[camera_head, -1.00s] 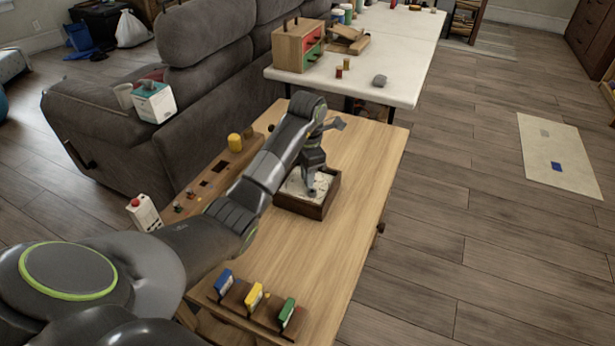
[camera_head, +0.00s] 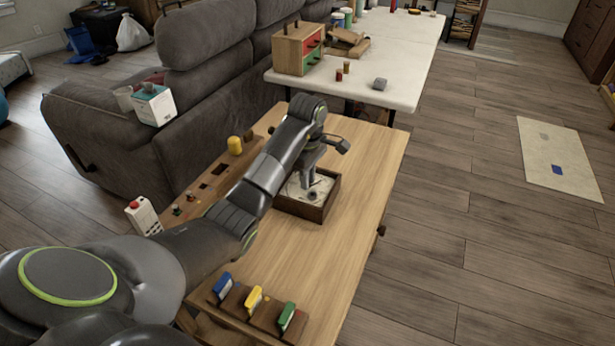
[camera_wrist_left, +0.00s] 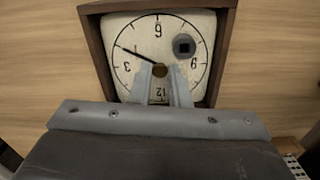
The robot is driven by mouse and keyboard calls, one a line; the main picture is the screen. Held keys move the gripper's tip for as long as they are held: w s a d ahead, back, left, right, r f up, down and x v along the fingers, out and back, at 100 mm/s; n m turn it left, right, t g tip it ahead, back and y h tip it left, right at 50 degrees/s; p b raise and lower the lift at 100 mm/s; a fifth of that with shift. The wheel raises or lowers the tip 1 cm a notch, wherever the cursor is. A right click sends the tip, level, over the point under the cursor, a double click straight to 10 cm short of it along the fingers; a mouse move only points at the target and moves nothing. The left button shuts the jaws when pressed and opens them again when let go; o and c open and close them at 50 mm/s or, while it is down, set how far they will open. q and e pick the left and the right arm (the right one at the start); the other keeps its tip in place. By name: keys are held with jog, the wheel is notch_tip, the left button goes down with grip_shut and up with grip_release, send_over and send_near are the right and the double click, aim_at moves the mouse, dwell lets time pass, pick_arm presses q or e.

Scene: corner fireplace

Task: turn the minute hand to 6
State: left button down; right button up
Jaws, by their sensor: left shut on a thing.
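The clock (camera_head: 308,210) is a pale dial in a dark wooden box frame, lying face up on the wooden table. In the left wrist view the dial (camera_wrist_left: 205,25) appears upside down, with 6 at the top and 12 at the bottom. A thin black hand (camera_wrist_left: 135,54) points to the upper left, between 3 and 6, at about 4. My left gripper (camera_wrist_left: 160,74) points down at the dial's centre, its fingers on both sides of a small brass knob (camera_wrist_left: 160,70), shut on it. The fingers partly hide the 12 side. My right gripper is not seen.
A wooden strip with small pegs and a yellow cylinder (camera_head: 235,145) lies along the table's left edge. A rack with blue, yellow and green cards (camera_head: 286,316) stands at the near end. The table's right side is clear (camera_head: 365,200).

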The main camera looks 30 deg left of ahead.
pick_arm(q)
jog(key=m, duration=0.3)
jog(key=shift+m, duration=0.4)
jog(key=m, duration=0.3)
jog(key=shift+m, duration=0.3)
jog(key=m, duration=0.4)
jog(key=shift+m, duration=0.3)
jog(key=c, duration=1.4)
grip_release()
